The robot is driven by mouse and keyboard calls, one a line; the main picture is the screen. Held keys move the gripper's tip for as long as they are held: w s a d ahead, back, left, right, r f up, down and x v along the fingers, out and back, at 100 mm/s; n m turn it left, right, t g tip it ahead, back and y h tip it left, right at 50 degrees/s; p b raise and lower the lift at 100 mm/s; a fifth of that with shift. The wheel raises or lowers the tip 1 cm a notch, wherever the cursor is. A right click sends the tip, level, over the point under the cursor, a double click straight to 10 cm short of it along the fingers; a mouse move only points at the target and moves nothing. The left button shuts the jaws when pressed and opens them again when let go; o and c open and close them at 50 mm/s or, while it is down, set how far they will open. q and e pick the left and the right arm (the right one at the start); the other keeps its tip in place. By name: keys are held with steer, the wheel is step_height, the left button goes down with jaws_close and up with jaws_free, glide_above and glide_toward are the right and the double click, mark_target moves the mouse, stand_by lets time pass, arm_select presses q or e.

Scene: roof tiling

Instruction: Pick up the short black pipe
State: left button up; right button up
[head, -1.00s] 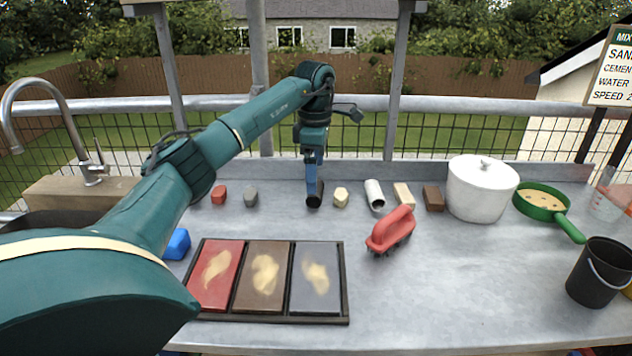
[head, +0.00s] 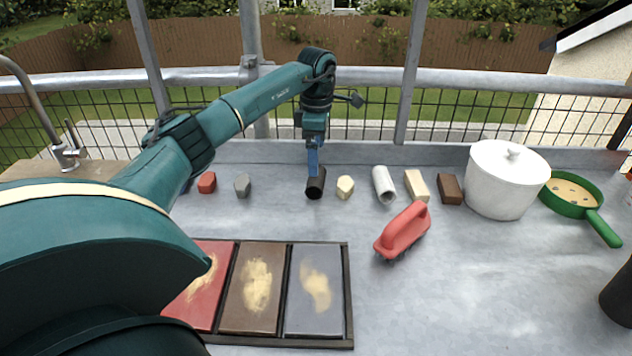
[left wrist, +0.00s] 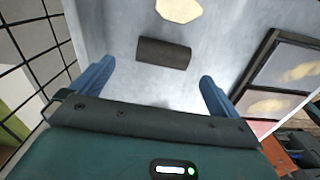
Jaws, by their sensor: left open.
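The short black pipe (head: 316,187) lies on the grey worktop in the back row, between the grey hexagonal piece and the cream hexagonal piece. In the left wrist view the pipe (left wrist: 163,53) lies crosswise, beyond and between my two blue fingers. My left gripper (head: 313,170) points down at the pipe in the head view, with its fingers overlapping the pipe's far end. In the left wrist view my left gripper (left wrist: 156,76) is open, with nothing between its fingers. My right gripper is not in view.
A red piece (head: 207,182) and the grey piece (head: 242,185) lie left of the pipe. A red-handled brush (head: 402,230) and a three-panel tray (head: 347,290) are nearer.

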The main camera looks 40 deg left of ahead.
mark_target(316, 182)
arm_select(q)
steer(key=shift+s+d+f, duration=0.1)
steer(key=shift+s+f, duration=0.05)
steer(key=shift+f, duration=1.65)
steer(key=shift+s+d+f, duration=0.1)
steer(key=shift+f, duration=1.65)
steer(key=shift+a, duration=0.1)
steer(key=shift+c, duration=0.3)
steer(key=c, duration=0.9)
